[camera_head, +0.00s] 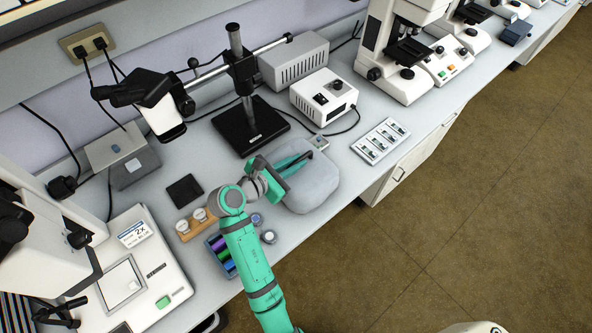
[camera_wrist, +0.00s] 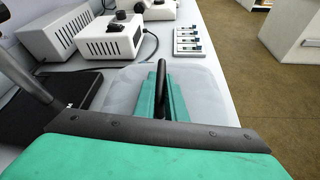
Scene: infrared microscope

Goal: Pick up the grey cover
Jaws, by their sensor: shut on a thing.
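The grey cover (camera_head: 313,187) is a rounded, pale grey hood near the front edge of the bench in the head view. It also shows in the wrist view (camera_wrist: 198,88), spread out below and around my gripper. A dark handle (camera_wrist: 152,64) stands up from its top. My gripper (camera_head: 300,160) is over the cover, and in the wrist view its green fingers (camera_wrist: 162,98) are shut on the dark handle. The cover appears to rest on or very close to the bench; its underside is hidden.
A slide holder (camera_head: 380,141) lies right of the cover. A white control box (camera_head: 323,95) and a black stand base (camera_head: 250,126) are behind it. Small jars (camera_head: 269,236) and a tray of coloured items (camera_head: 220,256) lie left. The bench edge is close in front.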

